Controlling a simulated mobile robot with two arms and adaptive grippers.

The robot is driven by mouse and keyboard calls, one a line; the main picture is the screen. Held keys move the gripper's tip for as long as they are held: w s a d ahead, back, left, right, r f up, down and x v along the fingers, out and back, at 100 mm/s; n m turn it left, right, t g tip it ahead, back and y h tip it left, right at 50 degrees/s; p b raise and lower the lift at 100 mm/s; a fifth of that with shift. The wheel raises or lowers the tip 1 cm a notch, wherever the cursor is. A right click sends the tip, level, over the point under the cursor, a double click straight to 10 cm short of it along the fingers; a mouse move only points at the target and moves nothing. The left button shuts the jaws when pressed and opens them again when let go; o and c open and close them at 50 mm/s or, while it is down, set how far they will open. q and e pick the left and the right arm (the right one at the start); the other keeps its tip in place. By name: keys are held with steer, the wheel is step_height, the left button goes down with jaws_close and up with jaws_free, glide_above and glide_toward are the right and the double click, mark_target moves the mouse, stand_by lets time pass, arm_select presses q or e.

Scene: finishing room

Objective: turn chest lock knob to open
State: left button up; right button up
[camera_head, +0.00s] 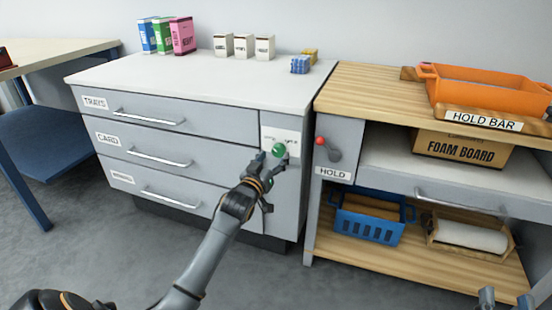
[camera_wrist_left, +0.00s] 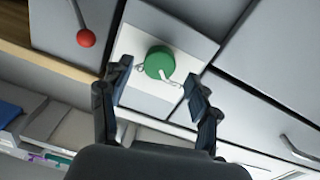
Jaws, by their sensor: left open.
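The green lock knob (camera_head: 278,150) sits on a pale plate at the upper right of the grey drawer chest (camera_head: 190,134). The plate has small markings, too small to read. In the left wrist view the round knob (camera_wrist_left: 159,62) shows a pale pointer at its lower right. My left gripper (camera_head: 270,165) is open in front of the knob. In the left wrist view its fingers (camera_wrist_left: 158,76) stand on either side of the knob, with gaps; contact is not visible. My right gripper (camera_head: 506,298) shows only its tips, apart, at the bottom right edge.
A red-tipped lever (camera_head: 320,141) labelled HOLD is on the bench right of the knob. The bench carries an orange bin (camera_head: 480,90) and a HOLD BAR sign (camera_head: 480,119). Boxes (camera_head: 243,45) stand on the chest top. A blue basket (camera_head: 368,217) sits on the bench's lower shelf.

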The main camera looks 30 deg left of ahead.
mark_target(279, 150)
arm_select(q)
steer(key=shift+b+x, duration=0.3)
steer(key=shift+x, duration=1)
arm_select(e)
steer(key=shift+s+r+t+y, duration=0.15)
steer(key=shift+s+r+t, duration=0.15)
steer(key=shift+r, duration=0.3)
steer(key=shift+s+r+t+y, duration=0.2)
steer(key=shift+r+t, duration=0.25)
steer(key=shift+r, duration=0.1)
steer(key=shift+s+r+t+y, duration=0.15)
steer(key=shift+s+r+t, duration=0.15)
steer(key=shift+r, duration=0.3)
arm_select(q)
steer(key=c, duration=1.2)
arm_select(e)
steer(key=shift+w, duration=0.1)
